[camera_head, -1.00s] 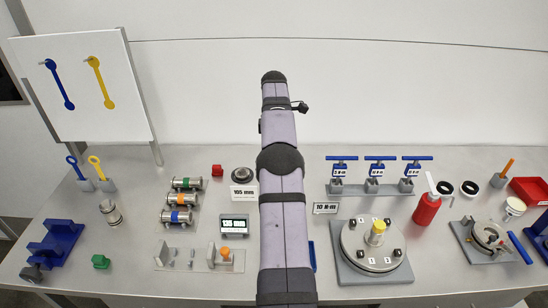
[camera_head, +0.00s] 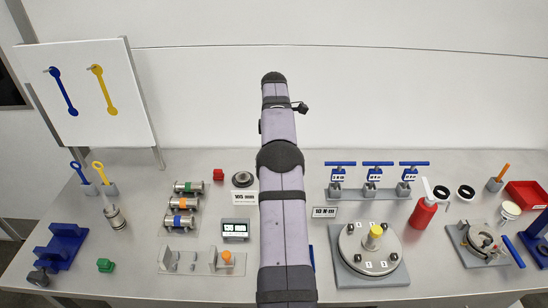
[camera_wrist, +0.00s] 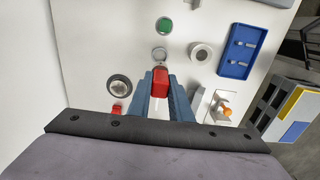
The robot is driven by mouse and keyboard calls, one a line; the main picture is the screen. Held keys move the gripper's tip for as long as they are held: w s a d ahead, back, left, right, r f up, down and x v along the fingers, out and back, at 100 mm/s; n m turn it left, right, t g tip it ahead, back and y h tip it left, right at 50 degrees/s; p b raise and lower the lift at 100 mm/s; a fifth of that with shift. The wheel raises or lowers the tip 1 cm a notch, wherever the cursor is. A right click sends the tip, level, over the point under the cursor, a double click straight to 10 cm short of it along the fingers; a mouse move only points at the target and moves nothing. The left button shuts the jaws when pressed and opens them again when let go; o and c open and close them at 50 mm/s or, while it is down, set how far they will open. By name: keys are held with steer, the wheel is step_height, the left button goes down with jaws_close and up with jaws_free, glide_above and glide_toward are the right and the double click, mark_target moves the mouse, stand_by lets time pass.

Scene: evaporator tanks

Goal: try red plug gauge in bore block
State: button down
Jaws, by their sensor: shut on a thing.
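In the wrist view my gripper (camera_wrist: 160,94) is shut on a red block-like piece (camera_wrist: 160,79), which I take to be the handle of the red plug gauge. Its lower end is hidden from this camera. In the picture, a grey ring-shaped piece (camera_wrist: 159,54) and a green disc (camera_wrist: 164,25) lie beyond it. In the head view my arm hides the gripper and the held piece.
A dark round piece (camera_head: 243,180) and a small red block (camera_head: 218,174) stand left of my arm. A fixture plate with an orange knob (camera_head: 226,258) lies nearer. A blue tray (camera_wrist: 240,52) is at the wrist view's right. A flanged lid (camera_head: 372,246) stands right of my arm.

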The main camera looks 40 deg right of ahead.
steer(key=shift+s+a+f, duration=0.25)
steer(key=shift+s+f, duration=0.05)
steer(key=shift+s, duration=0.4)
steer(key=s+a+f+b, duration=0.1)
steer(key=s+a+f, duration=0.2)
steer(key=s+a, duration=0.2)
steer(key=s, duration=0.3)
steer(key=shift+a+f, duration=0.2)
steer(key=shift+f, duration=0.25)
steer(key=shift+f+b, duration=1.65)
steer(key=shift+f, duration=0.45)
steer(key=shift+f, duration=0.2)
stand_by(0.4)
steer(key=c, duration=1.5)
jaws_free()
steer(key=shift+c, duration=0.2)
